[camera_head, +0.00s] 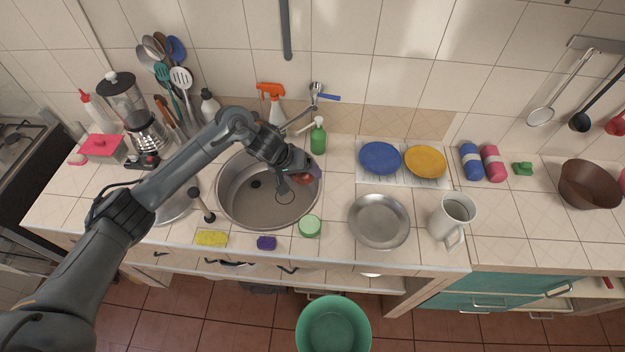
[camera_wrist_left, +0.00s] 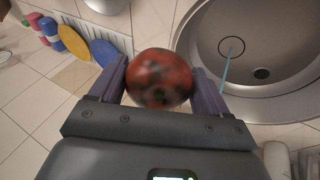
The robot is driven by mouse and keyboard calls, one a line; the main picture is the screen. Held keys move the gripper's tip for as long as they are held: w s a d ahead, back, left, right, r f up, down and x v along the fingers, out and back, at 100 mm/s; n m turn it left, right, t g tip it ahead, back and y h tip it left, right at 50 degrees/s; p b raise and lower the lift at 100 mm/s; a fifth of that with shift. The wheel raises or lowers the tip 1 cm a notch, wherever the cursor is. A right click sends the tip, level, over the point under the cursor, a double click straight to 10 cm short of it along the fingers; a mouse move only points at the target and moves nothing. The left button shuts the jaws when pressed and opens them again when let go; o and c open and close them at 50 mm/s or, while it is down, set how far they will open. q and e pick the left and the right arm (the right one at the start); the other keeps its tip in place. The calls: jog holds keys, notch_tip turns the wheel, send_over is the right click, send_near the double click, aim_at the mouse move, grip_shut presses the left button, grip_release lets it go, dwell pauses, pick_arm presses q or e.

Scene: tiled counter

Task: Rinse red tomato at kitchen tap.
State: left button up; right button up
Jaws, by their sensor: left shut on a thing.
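The red tomato (camera_wrist_left: 159,78) is held between the two fingers of my left gripper (camera_wrist_left: 160,85) in the left wrist view. In the head view my left gripper (camera_head: 303,177) is over the right edge of the round metal sink (camera_head: 240,209), and only a small part of the tomato (camera_head: 300,179) shows. The kitchen tap (camera_head: 315,92), with a blue lever, stands behind the sink. In the left wrist view a thin pale blue streak (camera_wrist_left: 227,66), like running water, drops into the sink, beside the tomato and apart from it. My right gripper is not in view.
A green soap bottle (camera_head: 318,137) and an orange-topped spray bottle (camera_head: 272,104) stand behind the sink. A green round container (camera_head: 310,226), purple sponge (camera_head: 267,243) and yellow sponge (camera_head: 211,238) lie along the front. A metal plate (camera_head: 379,222) is to the right.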

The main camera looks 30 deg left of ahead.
pick_arm(q)
jog(key=s+a+f+n+y+p, duration=0.1)
jog(key=s+a+f+n+p, duration=0.2)
jog(key=s+a+f+p, duration=0.35)
jog(key=w+a+f+b, duration=0.1)
jog(key=w+a+b, duration=0.4)
jog(key=w+b, duration=0.6)
jog(key=shift+w+a+f+t+b, duration=0.15)
jog(key=shift+w+f+t+b, duration=0.2)
jog(key=shift+b, duration=1.05)
jog(key=shift+s, duration=0.1)
jog(key=shift+r, duration=0.1)
jog(key=shift+w+d+p, duration=0.2)
jog(key=shift+d+p, duration=0.3)
jog(key=shift+p, duration=0.2)
